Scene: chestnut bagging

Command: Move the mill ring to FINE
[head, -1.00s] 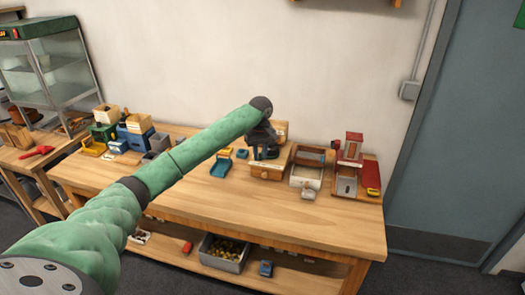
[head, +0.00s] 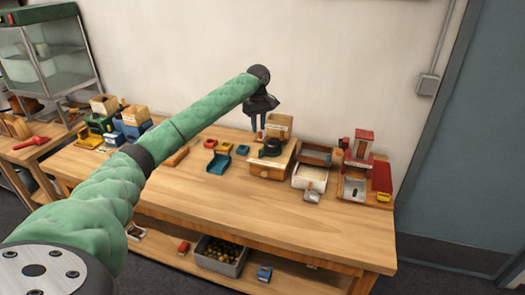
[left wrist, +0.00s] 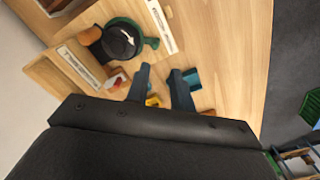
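The mill (head: 268,165) is a wooden box with a drawer knob, standing toward the back right of the bench. Its ring (head: 270,147) is dark on top. In the left wrist view the ring (left wrist: 118,40) shows a white arrow and a green handle (left wrist: 152,43). Pale label strips with small, unreadable print lie beside it. My left gripper (head: 259,128) is above and behind the mill in the head view, apart from the ring. Its two fingers (left wrist: 160,72) are spread with nothing gripped between them. My right gripper is out of view.
A blue scoop-like tray (head: 219,164) and small red and teal pieces lie left of the mill. A wooden-framed tray (head: 311,177) and a red device (head: 360,152) stand to its right. The bench front (head: 235,210) is clear.

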